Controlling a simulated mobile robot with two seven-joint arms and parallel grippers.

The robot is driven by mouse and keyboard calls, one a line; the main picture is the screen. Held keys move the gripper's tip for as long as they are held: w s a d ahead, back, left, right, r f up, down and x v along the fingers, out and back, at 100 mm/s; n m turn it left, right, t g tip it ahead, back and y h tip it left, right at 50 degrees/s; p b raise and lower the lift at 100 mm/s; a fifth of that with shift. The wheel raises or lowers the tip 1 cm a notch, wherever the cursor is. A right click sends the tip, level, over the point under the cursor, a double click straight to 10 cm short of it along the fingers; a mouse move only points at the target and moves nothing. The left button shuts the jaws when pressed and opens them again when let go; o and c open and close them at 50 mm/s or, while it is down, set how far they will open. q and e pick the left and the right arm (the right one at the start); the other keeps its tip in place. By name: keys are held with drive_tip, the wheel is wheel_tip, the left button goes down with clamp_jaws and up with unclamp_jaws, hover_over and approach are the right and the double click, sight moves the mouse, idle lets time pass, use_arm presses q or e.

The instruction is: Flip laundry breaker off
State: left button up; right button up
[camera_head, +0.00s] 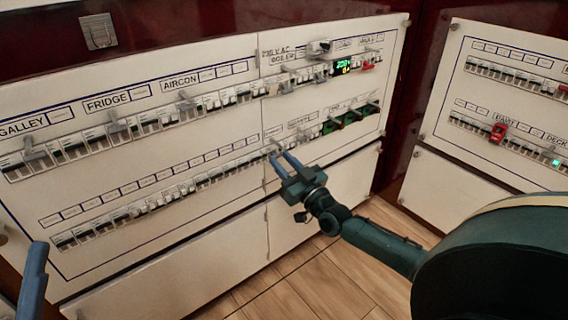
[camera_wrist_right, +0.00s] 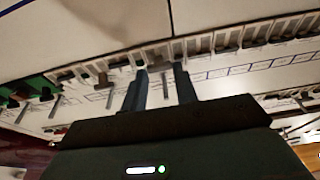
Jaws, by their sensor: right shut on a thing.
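The breaker panel (camera_head: 150,247) fills the left and middle of the head view, with two long rows of breakers. My right gripper (camera_head: 279,157) is at the lower row, near the seam between the panel's two halves. Its blue fingers are shut on a small grey breaker lever (camera_head: 273,143). In the wrist view the fingers (camera_wrist_right: 160,75) reach up to the breaker row. I cannot read a laundry label. My left gripper (camera_head: 33,270) shows only as a blue finger at the lower left edge, away from the panel's rows.
Labels such as GALLEY, FRIDGE and AIRCON stand above the upper row. A green display (camera_head: 344,65) and a red lever (camera_head: 368,66) are at its right end. A second panel (camera_head: 470,150) with a red lever (camera_head: 498,132) stands at the right. The wooden floor (camera_head: 300,285) is clear.

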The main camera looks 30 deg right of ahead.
drive_tip(key=t, duration=0.1)
drive_tip(key=f+t, duration=0.1)
drive_tip(key=shift+w+f+t, duration=0.2)
drive_tip(key=shift+f+t, duration=0.05)
drive_tip(key=shift+t, duration=0.05)
use_arm(q)
drive_tip(key=shift+s+r+m+h+b, duration=0.15)
drive_tip(key=shift+r+m+h+b, duration=0.3)
drive_tip(key=shift+m+h, duration=0.25)
use_arm(e)
drive_tip(key=shift+w+f+t, duration=0.15)
drive_tip(key=shift+f+t, duration=0.1)
drive_tip(key=shift+t, duration=0.4)
drive_tip(key=shift+w+f+t, duration=0.1)
drive_tip(key=shift+f+t, duration=0.15)
drive_tip(key=shift+t, duration=0.4)
drive_tip(key=shift+y, duration=0.3)
drive_tip(key=o, duration=1)
use_arm(q)
drive_tip(key=shift+a, duration=0.1)
use_arm(e)
drive_tip(key=shift+f, duration=0.1)
